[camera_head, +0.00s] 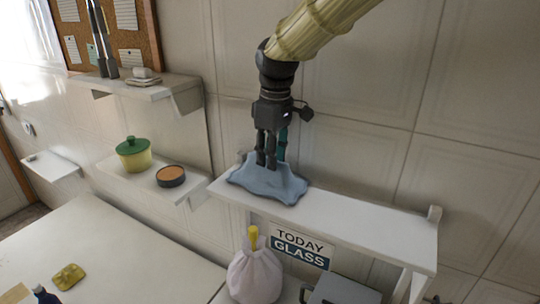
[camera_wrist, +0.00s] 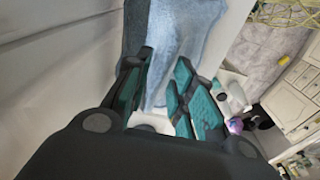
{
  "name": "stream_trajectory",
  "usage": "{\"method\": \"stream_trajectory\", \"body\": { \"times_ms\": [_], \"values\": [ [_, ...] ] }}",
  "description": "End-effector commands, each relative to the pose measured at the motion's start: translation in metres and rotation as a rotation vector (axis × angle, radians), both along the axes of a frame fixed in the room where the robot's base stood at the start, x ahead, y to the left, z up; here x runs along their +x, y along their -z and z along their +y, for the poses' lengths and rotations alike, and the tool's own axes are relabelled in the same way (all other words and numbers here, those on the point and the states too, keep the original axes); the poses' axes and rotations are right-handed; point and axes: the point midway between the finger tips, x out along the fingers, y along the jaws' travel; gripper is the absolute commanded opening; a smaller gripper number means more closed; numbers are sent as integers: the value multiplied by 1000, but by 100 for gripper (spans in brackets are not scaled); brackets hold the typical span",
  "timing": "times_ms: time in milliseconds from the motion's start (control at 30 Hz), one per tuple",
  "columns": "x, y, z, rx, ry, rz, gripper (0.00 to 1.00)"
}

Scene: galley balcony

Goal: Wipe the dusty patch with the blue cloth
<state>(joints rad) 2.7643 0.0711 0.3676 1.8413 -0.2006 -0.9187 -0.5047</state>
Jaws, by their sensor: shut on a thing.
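The blue cloth (camera_head: 290,190) lies spread over the left part of a white wall shelf (camera_head: 375,219). It also shows in the wrist view (camera_wrist: 172,40), between and beyond the fingers. My gripper (camera_head: 270,163) points down onto the cloth with its fingertips at the cloth's surface. It is shut on the cloth, and the wrist view shows cloth between the fingers (camera_wrist: 158,100). I see no dusty patch on the bare shelf; whether one lies under the cloth is hidden.
A green-lidded pot (camera_head: 133,154) and a round dark dish (camera_head: 171,176) stand on a lower shelf to the left. A pale bag (camera_head: 255,275) and a "TODAY GLASS" sign (camera_head: 300,247) are below the cloth's shelf. The shelf's right part is bare.

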Motion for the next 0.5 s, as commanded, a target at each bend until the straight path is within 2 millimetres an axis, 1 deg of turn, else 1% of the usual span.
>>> {"method": "stream_trajectory", "body": {
  "times_ms": [267,500],
  "values": [
    [-3,0,2,-1,0,-1,0],
    [-12,1,9,0,0,-1,0]
  ]
}}
